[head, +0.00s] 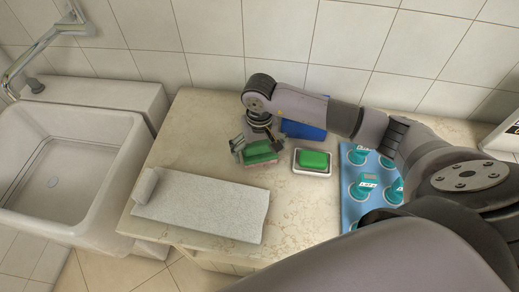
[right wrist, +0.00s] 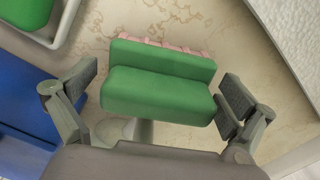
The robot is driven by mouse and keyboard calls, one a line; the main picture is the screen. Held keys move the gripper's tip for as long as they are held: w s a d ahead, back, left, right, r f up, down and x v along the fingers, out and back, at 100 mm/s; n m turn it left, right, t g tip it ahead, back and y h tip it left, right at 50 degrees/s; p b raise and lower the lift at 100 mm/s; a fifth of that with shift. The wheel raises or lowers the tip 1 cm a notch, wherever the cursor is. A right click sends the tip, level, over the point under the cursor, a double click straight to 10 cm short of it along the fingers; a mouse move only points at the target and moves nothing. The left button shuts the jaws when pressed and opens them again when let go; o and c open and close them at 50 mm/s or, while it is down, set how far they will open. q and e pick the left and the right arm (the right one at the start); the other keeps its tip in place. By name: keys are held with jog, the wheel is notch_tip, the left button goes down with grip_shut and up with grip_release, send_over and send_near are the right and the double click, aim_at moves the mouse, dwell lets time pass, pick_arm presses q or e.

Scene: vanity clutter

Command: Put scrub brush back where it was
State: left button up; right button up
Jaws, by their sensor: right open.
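The scrub brush (head: 261,152) is green with a stepped top. Pinkish bristles show along its far edge in the right wrist view, where the brush (right wrist: 158,88) lies between my fingers. My right gripper (head: 256,150) reaches down over it at the middle of the counter. In the right wrist view this gripper (right wrist: 158,100) is open, with one finger off each end of the brush and gaps at both sides. I cannot tell whether the brush touches the counter. My left gripper is not in view.
Green soap (head: 314,159) sits in a white dish (head: 312,173) right of the brush. A blue box (head: 303,131) stands behind. A grey towel (head: 205,207) lies in front. A blue tray (head: 351,208) holds several teal items. A sink (head: 60,175) is left. Counter left of the brush is clear.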

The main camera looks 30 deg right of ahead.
aim_at(260, 143)
notch_tip(260, 143, up, 11)
jog(key=b, duration=0.3)
jog(key=shift+r, duration=0.65)
